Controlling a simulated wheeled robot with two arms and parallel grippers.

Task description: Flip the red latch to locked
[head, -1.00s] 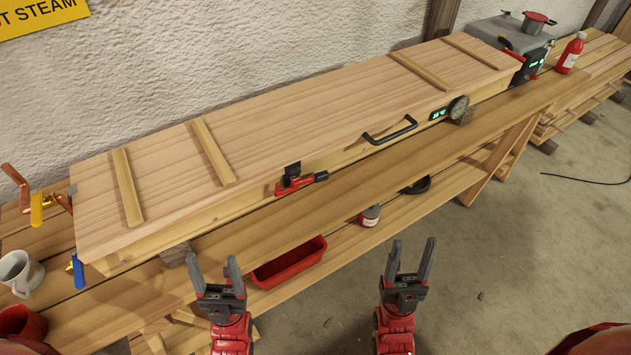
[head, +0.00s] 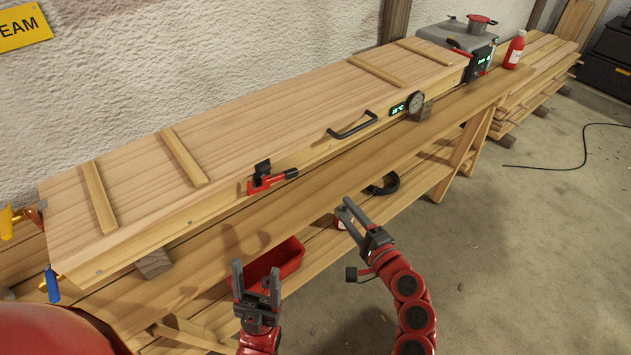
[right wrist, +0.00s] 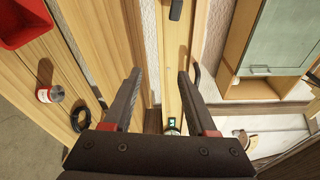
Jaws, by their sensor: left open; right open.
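The red latch (head: 268,179) sits on the front face of the long wooden steam box (head: 240,125), with a black catch (head: 262,169) at the lid edge and a dark tip at its right end. My right gripper (head: 344,212) is open and empty, in front of and to the right of the latch, apart from it. In the right wrist view my right gripper's two fingers (right wrist: 158,75) are spread with nothing between them. My left gripper (head: 256,272) is open and empty, below the latch and close to the red bin. Neither gripper touches the latch.
A black handle (head: 352,127) and a round gauge (head: 415,102) are on the box front. A red bin (head: 285,262) and a black ring-shaped item (head: 385,184) are on the lower shelf. A red bottle (head: 515,50) stands at the back right. The floor at right is mostly clear.

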